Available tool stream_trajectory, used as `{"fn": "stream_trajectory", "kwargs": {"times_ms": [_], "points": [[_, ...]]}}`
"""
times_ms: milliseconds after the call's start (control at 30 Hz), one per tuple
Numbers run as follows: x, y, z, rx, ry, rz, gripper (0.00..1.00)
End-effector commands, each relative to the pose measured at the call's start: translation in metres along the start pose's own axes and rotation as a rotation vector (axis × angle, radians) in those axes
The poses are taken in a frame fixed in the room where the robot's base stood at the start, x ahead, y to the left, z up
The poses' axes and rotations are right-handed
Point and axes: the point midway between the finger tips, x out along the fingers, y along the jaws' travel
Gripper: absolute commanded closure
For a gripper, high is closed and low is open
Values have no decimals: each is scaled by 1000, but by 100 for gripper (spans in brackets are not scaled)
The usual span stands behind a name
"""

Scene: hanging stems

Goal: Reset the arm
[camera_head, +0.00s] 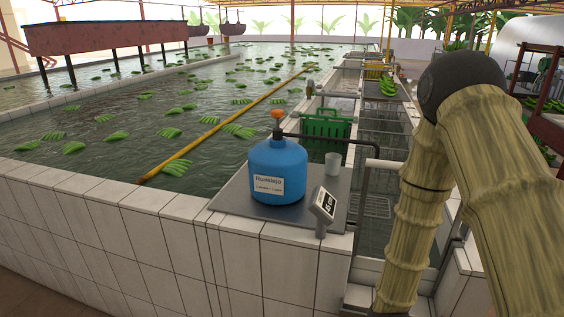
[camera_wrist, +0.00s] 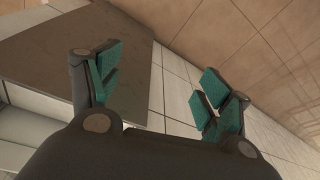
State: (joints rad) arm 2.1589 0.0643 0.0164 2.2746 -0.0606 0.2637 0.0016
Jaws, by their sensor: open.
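My gripper (camera_wrist: 157,95) shows in the wrist view, with its teal-padded fingers spread wide apart. It is open, and nothing is between the fingers. Behind the fingers are pale tiles and a brown-grey flat surface (camera_wrist: 85,50). In the head view my arm, with a bamboo-like look and a dark round joint, fills the right side. My gripper is not visible in that view.
A blue tank (camera_head: 278,172) with a label stands on a grey slab at the pool corner. A green crate (camera_head: 325,125) sits behind. Bananas float in the tiled pool (camera_head: 130,215).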

Motion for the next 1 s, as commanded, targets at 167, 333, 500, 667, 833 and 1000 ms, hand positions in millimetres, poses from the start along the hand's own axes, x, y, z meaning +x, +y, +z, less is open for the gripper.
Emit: {"fn": "stream_trajectory", "kwargs": {"times_ms": [167, 333, 500, 667, 833, 1000], "points": [[65, 4, 75, 18, -51, 10, 21], [109, 8, 142, 31, -88, 23, 21], [140, 12, 205, 43, -124, 38, 21], [153, 16, 242, 48, -143, 48, 21], [155, 17, 250, 49, -147, 51, 21], [155, 17, 250, 49, -147, 51, 21]]}}
